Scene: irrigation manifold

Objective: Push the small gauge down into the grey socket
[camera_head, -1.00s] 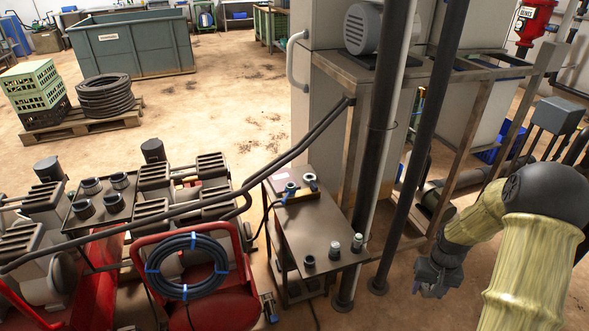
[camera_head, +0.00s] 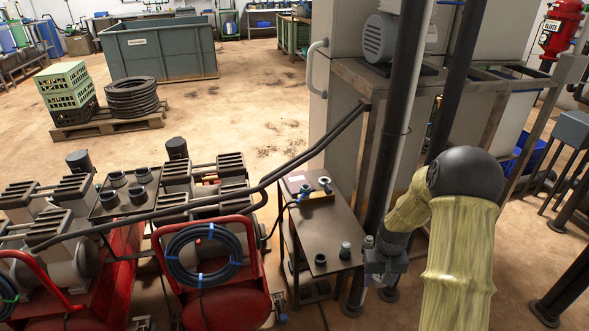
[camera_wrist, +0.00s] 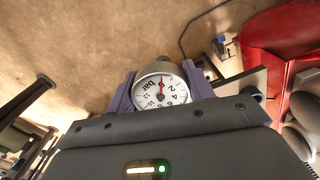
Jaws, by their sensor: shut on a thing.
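The small gauge (camera_wrist: 160,92) has a round white dial with black numbers and a red needle. My gripper (camera_wrist: 160,88) is shut on it, with a purple finger on either side. In the head view my gripper (camera_head: 387,264) is at the right edge of the small metal table (camera_head: 320,225), and the gauge cannot be made out there. A dark grey, short, open-topped fitting (camera_head: 320,260) stands at the table's front; it looks like the grey socket, but I cannot be sure. The gauge is apart from it.
Blue-ringed fittings (camera_head: 305,190) sit at the table's back. A dark post (camera_head: 400,120) rises close behind my gripper. A red cart with coiled hose (camera_head: 205,250) stands left.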

